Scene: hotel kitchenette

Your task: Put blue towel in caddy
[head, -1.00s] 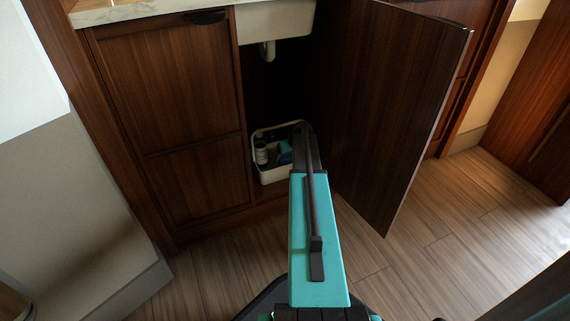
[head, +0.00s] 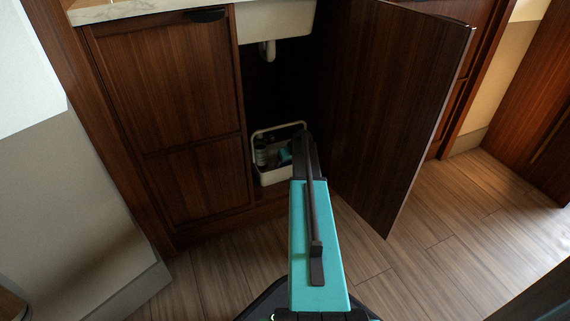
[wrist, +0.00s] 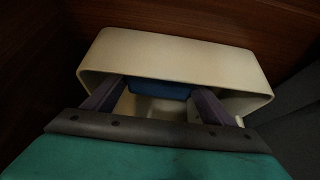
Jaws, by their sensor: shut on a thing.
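The white caddy (head: 271,178) stands inside the open cabinet under the sink. In the wrist view its pale wall (wrist: 178,55) and rim surround the space ahead of my gripper. My gripper (wrist: 158,93) reaches into the caddy, its two fingers spread to either side of the blue towel (wrist: 160,90) and shut on it. The towel shows as a dark blue strip between the fingers. In the head view a small part of the blue towel (head: 285,155) shows inside the caddy beside my arm, which hides the fingertips and the caddy's right side.
A dark bottle (head: 261,153) stands in the left part of the caddy. The open cabinet door (head: 400,110) is close on the right of my arm. The sink basin (head: 280,18) and its drain pipe (head: 267,50) hang above. Wooden floor (head: 220,265) lies clear in front.

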